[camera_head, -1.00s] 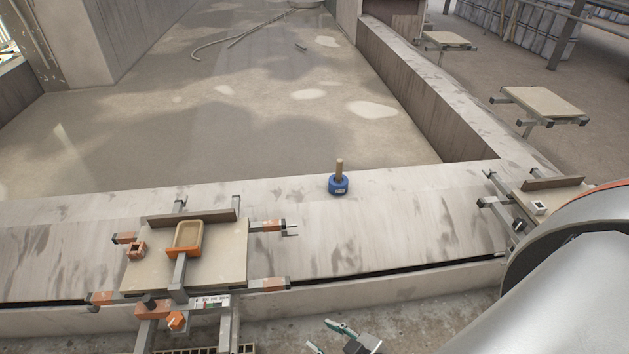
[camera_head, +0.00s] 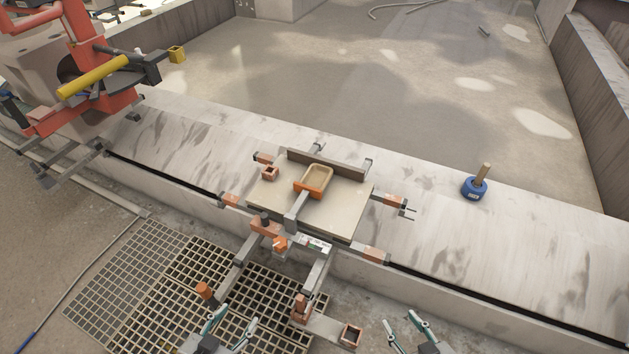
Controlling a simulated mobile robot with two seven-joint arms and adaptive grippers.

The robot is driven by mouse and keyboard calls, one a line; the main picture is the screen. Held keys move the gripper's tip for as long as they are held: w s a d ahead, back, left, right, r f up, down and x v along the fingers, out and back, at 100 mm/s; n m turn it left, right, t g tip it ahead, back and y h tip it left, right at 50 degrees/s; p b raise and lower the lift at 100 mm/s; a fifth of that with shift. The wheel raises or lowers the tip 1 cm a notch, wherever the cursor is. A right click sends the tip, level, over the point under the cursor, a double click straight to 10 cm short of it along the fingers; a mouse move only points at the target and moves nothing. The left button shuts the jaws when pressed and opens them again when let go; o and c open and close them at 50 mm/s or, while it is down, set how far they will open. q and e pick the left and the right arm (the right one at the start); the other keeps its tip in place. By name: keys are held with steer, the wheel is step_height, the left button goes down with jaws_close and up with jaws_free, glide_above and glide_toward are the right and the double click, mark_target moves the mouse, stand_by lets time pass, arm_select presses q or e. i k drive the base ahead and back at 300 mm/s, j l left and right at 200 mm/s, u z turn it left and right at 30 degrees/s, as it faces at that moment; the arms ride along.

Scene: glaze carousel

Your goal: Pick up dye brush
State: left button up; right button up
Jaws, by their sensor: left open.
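A blue round piece with a wooden handle (camera_head: 475,188), which looks like the dye brush, stands on the pale stone ledge at right, its handle tilted slightly. Its bristles cannot be made out. My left gripper (camera_head: 231,326) is at the bottom edge, over the floor grating, open and empty. My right gripper (camera_head: 403,329) is at the bottom edge, right of the middle, its fingers apart and empty. Both grippers are well apart from the blue piece, which lies up and right of them.
A square board station (camera_head: 345,212) with a wooden tray (camera_head: 317,180) and clamp-like arms overhangs the ledge at the middle. A red machine (camera_head: 88,75) stands at upper left. Metal grating (camera_head: 130,265) covers the floor at lower left. The ledge around the blue piece is clear.

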mark_target(485, 168)
steer(key=l+u, duration=0.15)
steer(key=l, duration=0.3)
steer(key=l+u, duration=0.15)
steer(key=l, duration=0.25)
steer(key=k+l+u, duration=0.1)
steer(key=l, duration=0.35)
steer(key=k+l+u, duration=0.15)
steer(key=l, duration=0.25)
steer(key=k+l+u, duration=0.15)
steer(key=l, duration=0.3)
steer(key=i, duration=0.05)
